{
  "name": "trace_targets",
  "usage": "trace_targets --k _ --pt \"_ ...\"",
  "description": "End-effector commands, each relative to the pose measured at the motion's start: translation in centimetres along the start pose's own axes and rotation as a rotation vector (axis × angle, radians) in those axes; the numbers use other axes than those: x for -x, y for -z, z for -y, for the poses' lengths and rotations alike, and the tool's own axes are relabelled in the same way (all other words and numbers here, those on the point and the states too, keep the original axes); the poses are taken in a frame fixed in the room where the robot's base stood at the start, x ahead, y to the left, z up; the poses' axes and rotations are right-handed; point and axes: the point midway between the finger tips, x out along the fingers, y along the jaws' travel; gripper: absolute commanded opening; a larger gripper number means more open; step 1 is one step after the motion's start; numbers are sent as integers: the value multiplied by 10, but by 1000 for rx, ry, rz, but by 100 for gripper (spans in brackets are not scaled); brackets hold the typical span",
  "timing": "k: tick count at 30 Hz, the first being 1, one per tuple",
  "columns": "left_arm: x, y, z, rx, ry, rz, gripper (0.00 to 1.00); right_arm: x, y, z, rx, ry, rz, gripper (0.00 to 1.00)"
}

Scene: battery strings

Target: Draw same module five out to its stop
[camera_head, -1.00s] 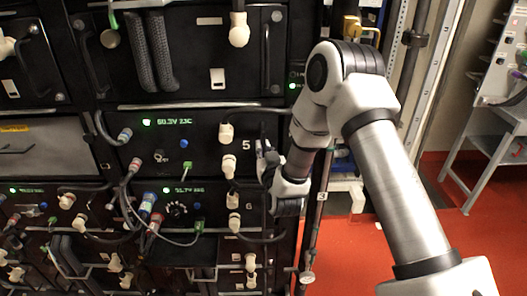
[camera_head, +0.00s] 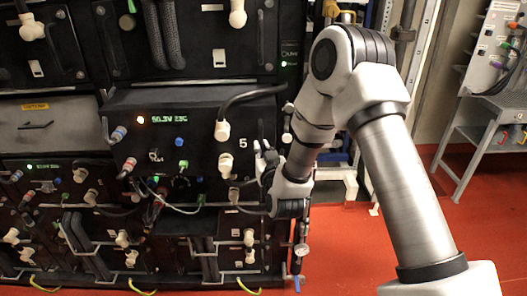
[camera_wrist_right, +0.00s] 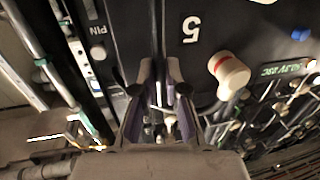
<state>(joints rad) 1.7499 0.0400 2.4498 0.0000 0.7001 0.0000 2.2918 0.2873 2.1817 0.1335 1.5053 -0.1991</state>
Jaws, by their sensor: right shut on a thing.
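Module five (camera_head: 200,150) is the black unit marked 5 in the middle of the rack in the head view. It stands forward of its neighbours, and its top shows. Its front carries a lit orange lamp, a green readout, a blue knob and cream connectors (camera_head: 222,131). My right gripper (camera_head: 264,158) is at the right edge of its front. In the wrist view the right gripper (camera_wrist_right: 160,82) is shut on the dark upright handle (camera_wrist_right: 158,35) beside the number 5; the fingers partly hide the grip. My left gripper is in neither view.
A thick black cable (camera_head: 250,92) arches from module five's upper connector to the right. Modules with cables and handles sit above and below. A grey bench (camera_head: 480,130) stands at the right, with open red floor (camera_head: 400,255) before it.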

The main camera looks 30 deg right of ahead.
Motion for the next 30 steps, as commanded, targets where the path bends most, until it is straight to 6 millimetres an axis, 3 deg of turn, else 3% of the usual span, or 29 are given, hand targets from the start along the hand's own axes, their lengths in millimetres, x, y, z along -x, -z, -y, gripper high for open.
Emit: trace_targets --k 4,6,7,17,30 --pt "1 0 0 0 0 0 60 -2 7 1 -2 3 -19 0" --pt "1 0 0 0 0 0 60 -2 7 1 -2 3 -18 29" --pt "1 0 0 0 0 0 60 -2 6 1 -2 3 -16 37" --pt "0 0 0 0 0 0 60 2 2 1 -1 1 -6 37" --pt "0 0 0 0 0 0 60 73 4 4 2 5 -9 37"
